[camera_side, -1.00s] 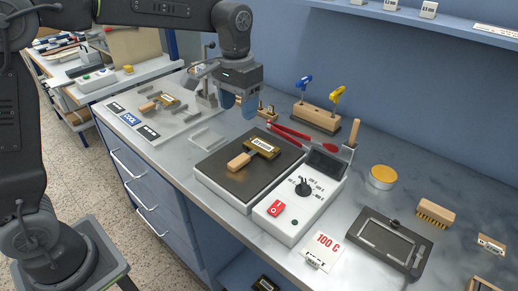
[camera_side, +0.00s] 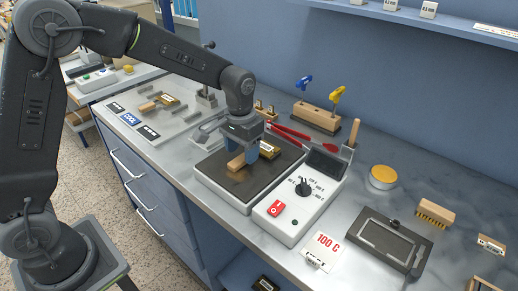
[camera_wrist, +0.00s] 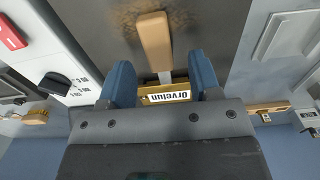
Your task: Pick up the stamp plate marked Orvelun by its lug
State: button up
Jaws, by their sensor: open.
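The stamp plate marked Orvelun (camera_wrist: 165,95) is brass with a white label, and it lies on the dark top of the hot plate (camera_wrist: 105,30). Its wooden handle, the lug (camera_wrist: 154,40), points away from the plate on a thin metal neck. In the side view the plate (camera_side: 269,150) shows to the right of my gripper (camera_side: 241,155), and the handle (camera_side: 236,162) is partly hidden by the fingers. In the wrist view my gripper (camera_wrist: 163,75) is open, its two blue fingers on either side of the neck, apart from it. Contact height cannot be told.
The heater's control box (camera_side: 298,205) with red switch and knob adjoins the hot plate. Another handled plate (camera_side: 167,99) lies on the cooling area at left. A dark frame tray (camera_side: 388,240) is at right.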

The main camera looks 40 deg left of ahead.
jog(key=shift+f, duration=0.95)
jog(key=shift+r, duration=0.1)
grip_shut()
